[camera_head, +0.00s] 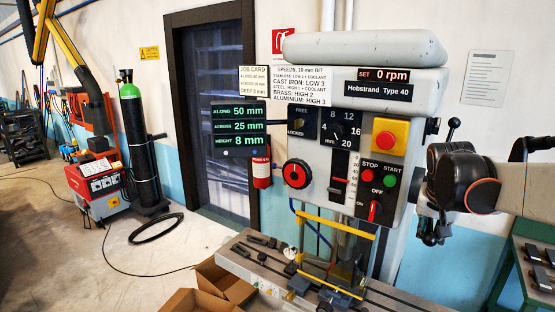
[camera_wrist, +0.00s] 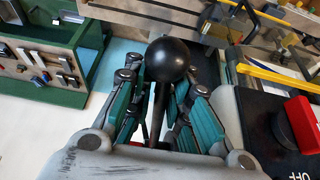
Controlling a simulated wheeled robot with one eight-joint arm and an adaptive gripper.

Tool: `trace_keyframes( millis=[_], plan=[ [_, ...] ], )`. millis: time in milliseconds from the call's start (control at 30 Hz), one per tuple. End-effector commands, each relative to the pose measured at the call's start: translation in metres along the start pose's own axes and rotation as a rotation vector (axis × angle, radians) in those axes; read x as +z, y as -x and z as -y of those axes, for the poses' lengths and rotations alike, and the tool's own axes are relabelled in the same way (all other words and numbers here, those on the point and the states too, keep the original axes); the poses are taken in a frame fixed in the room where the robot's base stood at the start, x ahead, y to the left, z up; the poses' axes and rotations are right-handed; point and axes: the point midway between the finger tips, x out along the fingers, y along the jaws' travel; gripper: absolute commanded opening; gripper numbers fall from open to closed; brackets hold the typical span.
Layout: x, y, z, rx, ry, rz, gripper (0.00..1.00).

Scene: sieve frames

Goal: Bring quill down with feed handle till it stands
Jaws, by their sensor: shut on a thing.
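The drill press (camera_head: 365,60) stands at right of centre in the head view, its display reading 0 rpm. Its quill area is behind a clear guard with yellow bars (camera_head: 338,222), so the quill and tool tip are hard to make out. A feed handle with a black ball knob (camera_wrist: 167,60) shows in the wrist view. My gripper (camera_wrist: 160,105) is shut on this handle, its green-padded fingers on both sides of the rod below the ball. In the head view my arm reaches in from the right, beside the machine head; the grip itself is unclear there.
A readout (camera_head: 236,127) shows along 50, across 25, height 8 mm. The slotted table (camera_head: 390,301) lies below the guard. Red stop and green start buttons (camera_head: 389,181) and a red switch (camera_head: 374,211) sit close to my arm. A green bench (camera_head: 530,265) stands at right.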

Motion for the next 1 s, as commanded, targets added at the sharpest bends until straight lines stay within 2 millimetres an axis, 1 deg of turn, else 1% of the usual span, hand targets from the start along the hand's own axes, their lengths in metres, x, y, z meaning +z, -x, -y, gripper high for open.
trace_keyframes(
  millis=[33,300,567,900,1000],
  plan=[
    [0.0046,0.0001,0.0014,-0.003,-0.002,0.009,0.0],
    [0.0049,-0.0018,0.0014,-0.003,-0.002,0.009,0.0],
    [0.0039,0.0026,0.0014,-0.003,-0.002,0.009,0.0],
    [0.0053,-0.0043,0.0014,-0.003,-0.001,0.009,0.0],
    [0.0053,-0.003,0.0013,-0.003,-0.002,0.009,0.0]
  ],
)
